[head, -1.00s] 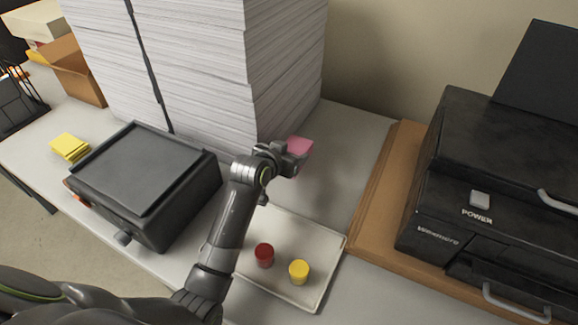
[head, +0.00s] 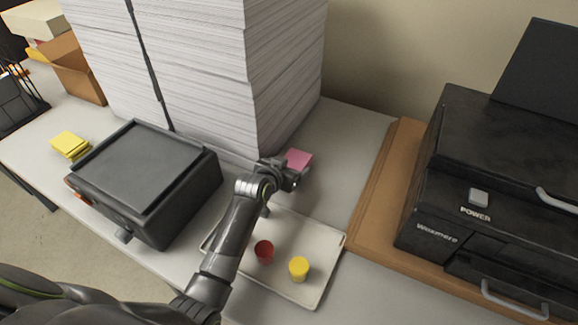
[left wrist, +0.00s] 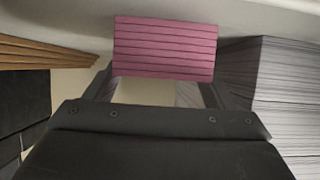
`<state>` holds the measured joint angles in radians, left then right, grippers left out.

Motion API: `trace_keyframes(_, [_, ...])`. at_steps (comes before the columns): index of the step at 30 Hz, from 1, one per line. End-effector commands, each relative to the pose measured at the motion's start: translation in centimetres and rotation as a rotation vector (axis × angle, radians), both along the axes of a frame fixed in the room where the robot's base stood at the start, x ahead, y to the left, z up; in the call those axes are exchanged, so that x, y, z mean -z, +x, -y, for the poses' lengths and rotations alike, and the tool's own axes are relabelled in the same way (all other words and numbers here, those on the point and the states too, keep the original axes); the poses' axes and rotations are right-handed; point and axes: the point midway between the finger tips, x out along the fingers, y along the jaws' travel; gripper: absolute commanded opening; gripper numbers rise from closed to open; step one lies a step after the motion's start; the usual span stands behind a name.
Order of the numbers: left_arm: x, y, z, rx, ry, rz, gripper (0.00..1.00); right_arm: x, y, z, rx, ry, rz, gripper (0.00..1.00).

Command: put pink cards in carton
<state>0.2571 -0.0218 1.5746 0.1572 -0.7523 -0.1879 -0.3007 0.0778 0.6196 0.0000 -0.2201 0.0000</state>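A stack of pink cards (head: 299,158) is at my left gripper (head: 292,178), beside the tall paper stack. In the left wrist view the pink cards (left wrist: 165,48) sit between the two fingertips, which press on their sides. My left gripper is shut on them. I cannot tell whether the cards touch the table. A brown cardboard carton (head: 80,78) stands at the far left end of the table, partly cut off by the paper stack. My right gripper is not in view.
A tall paper stack (head: 200,75) stands behind my left arm. A black machine (head: 145,180) and yellow cards (head: 70,145) are to its left. A tray (head: 305,228) holds a red cup (head: 264,251) and a yellow cup (head: 299,268). A black printer (head: 480,190) stands right on a brown board (head: 375,205).

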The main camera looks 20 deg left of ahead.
Motion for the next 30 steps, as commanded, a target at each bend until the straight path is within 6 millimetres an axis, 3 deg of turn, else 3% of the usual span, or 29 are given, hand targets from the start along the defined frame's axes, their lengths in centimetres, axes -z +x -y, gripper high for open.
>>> trace_keyframes(14, [-0.5,-0.3,-0.1,0.000,-0.001,0.001,0.85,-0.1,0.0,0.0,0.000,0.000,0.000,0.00])
trace_keyframes(30, [-4.0,-6.9,-1.4,0.000,-0.001,0.002,0.85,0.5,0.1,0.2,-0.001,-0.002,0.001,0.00])
